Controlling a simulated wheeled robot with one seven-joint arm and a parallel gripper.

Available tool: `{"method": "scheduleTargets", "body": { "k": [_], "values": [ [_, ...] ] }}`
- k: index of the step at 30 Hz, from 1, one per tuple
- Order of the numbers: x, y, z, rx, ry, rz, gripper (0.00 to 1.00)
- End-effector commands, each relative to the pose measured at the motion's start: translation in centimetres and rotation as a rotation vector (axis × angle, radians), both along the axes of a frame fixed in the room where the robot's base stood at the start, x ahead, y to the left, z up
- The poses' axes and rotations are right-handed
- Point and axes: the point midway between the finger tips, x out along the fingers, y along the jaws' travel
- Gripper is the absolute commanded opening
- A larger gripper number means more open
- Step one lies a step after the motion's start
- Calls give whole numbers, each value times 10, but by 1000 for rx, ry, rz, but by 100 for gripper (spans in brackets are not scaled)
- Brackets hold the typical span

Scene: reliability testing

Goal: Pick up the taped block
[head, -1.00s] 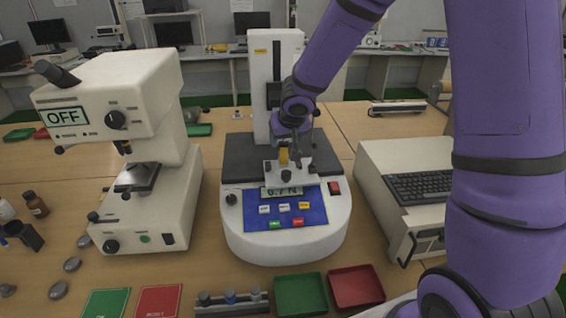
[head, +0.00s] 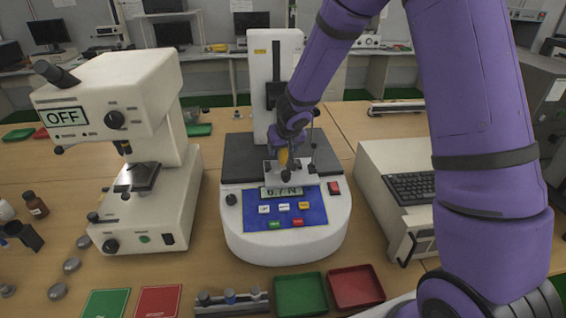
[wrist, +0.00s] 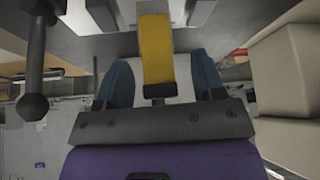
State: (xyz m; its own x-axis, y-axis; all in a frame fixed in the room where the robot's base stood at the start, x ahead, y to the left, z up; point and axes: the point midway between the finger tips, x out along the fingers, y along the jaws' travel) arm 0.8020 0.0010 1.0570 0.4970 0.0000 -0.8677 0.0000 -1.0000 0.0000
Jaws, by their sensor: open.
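The taped block shows a yellow tape strip (wrist: 156,55) in the wrist view, running between the two fingers of my gripper (wrist: 157,78). The fingers are dark with blue sides and stand apart, one on each side of the yellow strip. In the head view the yellow tape (head: 283,156) is a small patch on the fixture of the white test machine (head: 285,240), at the tip of my gripper (head: 284,150). The arm hides part of the block there. I cannot tell whether the fingers touch it.
The test machine's display (head: 282,191) reads 0.7 N. A metal post with a round knob (wrist: 33,105) stands beside the gripper. A microscope (head: 135,150) marked OFF is at left, a keyboard unit (head: 405,185) at right. Green (head: 300,294) and red (head: 356,287) trays lie in front.

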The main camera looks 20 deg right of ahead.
Motion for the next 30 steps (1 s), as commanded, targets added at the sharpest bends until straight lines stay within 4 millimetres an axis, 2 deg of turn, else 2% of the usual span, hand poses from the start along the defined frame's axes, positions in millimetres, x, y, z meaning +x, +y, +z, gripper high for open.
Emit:
{"method": "scheduleTargets", "body": {
  "k": [1,9,30],
  "values": [
    [0,0,0,0,0,0,60],
    [0,0,0,0,0,0,0],
    [1,0,7,-1,-4,0,0]
  ]
}}
